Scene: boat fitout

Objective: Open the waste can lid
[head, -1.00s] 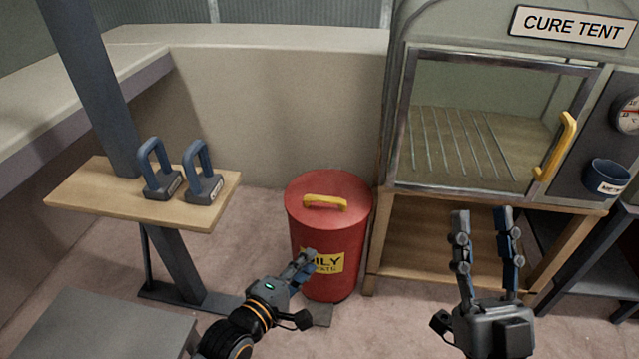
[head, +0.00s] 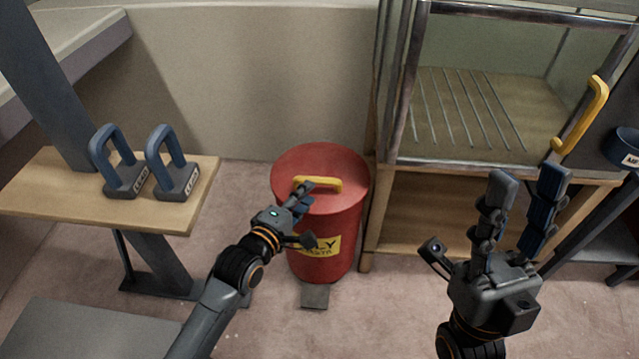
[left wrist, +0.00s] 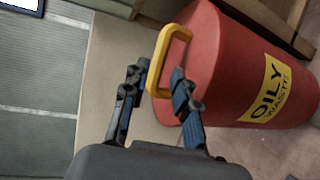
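The red waste can (head: 325,255) stands on the floor in the middle of the head view, its lid (head: 320,160) down. A yellow handle (head: 325,184) sits on top of the lid. My left gripper (head: 306,192) is at the left end of the handle. In the left wrist view its two fingers (left wrist: 158,78) are apart, with the near end of the yellow handle (left wrist: 172,45) between or just beyond their tips; I cannot tell if they touch it. My right gripper (head: 528,180) is open and empty in front of the cure tent.
A grey foot pedal (head: 315,295) shows at the can's base. The cure tent (head: 400,120) on its wooden stand is close on the right, with a yellow door handle (head: 583,115). A wooden shelf (head: 40,190) with two blue-handled weights (head: 172,165) is at left.

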